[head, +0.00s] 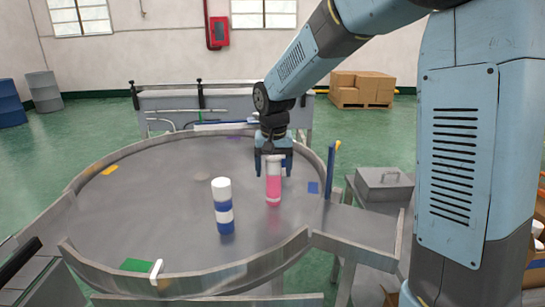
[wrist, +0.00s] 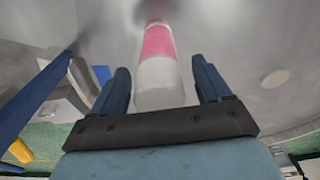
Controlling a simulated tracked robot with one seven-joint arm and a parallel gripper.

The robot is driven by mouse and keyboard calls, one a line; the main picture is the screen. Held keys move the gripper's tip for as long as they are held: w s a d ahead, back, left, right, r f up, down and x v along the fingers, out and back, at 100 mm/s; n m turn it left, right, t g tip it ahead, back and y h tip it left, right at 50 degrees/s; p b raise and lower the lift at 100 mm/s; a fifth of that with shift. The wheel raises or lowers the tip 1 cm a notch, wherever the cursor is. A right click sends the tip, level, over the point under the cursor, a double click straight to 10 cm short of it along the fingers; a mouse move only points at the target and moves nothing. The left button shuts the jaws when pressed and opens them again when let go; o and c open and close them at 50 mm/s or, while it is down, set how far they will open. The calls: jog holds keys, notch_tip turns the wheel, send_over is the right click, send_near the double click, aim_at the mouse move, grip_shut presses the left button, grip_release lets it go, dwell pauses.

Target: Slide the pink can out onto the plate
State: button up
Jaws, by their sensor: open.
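The pink can (head: 273,190), pink with white bands and a white top, stands upright on the round grey turntable (head: 160,225), right of its middle. In the wrist view the can (wrist: 158,42) shows between my fingers, its white end nearest. My gripper (head: 274,170) points down over the can's top, one finger on each side; in the wrist view my gripper (wrist: 160,88) is open with gaps beside the can. A flat grey metal plate (head: 358,226) adjoins the turntable's right front edge.
A blue-and-white can (head: 223,212) stands left of the pink can. A raised metal rim (head: 190,278) runs around the turntable. A blue post (head: 330,170) stands at the right edge, near a blue patch (head: 313,187). A grey box (head: 383,186) sits beyond the plate.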

jog(key=shift+f, duration=0.5)
jog(key=shift+c, duration=0.2)
jog(key=shift+d, duration=0.1)
jog(key=c, duration=1.2)
